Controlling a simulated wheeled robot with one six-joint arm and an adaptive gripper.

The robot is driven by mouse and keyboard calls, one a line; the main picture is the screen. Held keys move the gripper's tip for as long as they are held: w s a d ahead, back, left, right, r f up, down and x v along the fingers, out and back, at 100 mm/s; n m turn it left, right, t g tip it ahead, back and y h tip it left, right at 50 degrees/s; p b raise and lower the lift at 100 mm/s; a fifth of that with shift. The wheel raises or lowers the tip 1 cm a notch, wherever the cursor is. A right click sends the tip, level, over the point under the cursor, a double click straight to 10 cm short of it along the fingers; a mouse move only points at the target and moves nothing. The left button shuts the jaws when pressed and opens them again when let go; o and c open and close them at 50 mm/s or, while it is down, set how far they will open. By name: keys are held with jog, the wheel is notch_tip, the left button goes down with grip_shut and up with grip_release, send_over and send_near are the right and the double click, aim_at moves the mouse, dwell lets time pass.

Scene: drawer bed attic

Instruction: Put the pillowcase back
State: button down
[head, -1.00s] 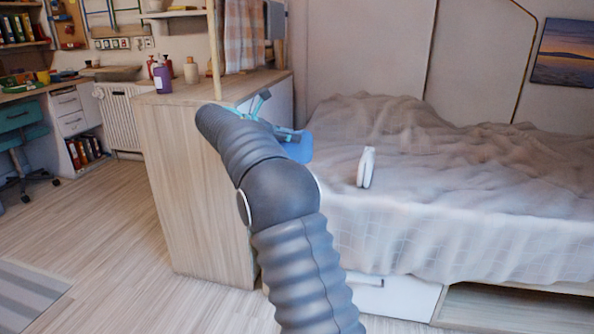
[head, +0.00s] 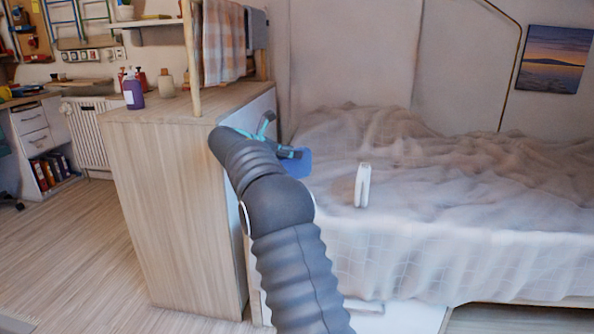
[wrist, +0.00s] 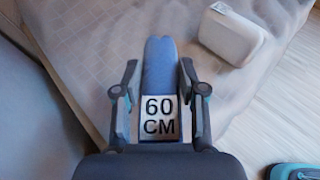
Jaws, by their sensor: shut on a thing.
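A flat blue folded piece (head: 299,163) with a white "60 CM" label, which looks like the pillowcase, is in my gripper (head: 290,153). In the wrist view my gripper (wrist: 160,85) has its two fingers shut on both sides of the blue piece (wrist: 159,62), and the label faces the camera. The gripper holds it over the near left end of the bed (head: 400,240). In the head view my arm hides part of the gripper.
A white rounded case (head: 362,186) stands on the bed's grey cover, right of my gripper; it also shows in the wrist view (wrist: 230,36). A wooden cabinet (head: 175,205) with bottles (head: 134,93) on top stands left of my arm. Open floor (head: 60,245) lies further left.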

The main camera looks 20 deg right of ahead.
aim_at(297, 166)
jog(key=x, duration=0.3)
jog(key=shift+w+f, duration=0.15)
jog(key=shift+f, duration=0.15)
notch_tip(297, 166, down, 4)
jog(key=shift+f+b, duration=0.1)
jog(key=shift+b, duration=0.6)
jog(key=c, duration=0.7)
grip_release()
jog(key=shift+o, duration=0.2)
jog(key=p+v, duration=0.1)
jog(key=v, duration=1.1)
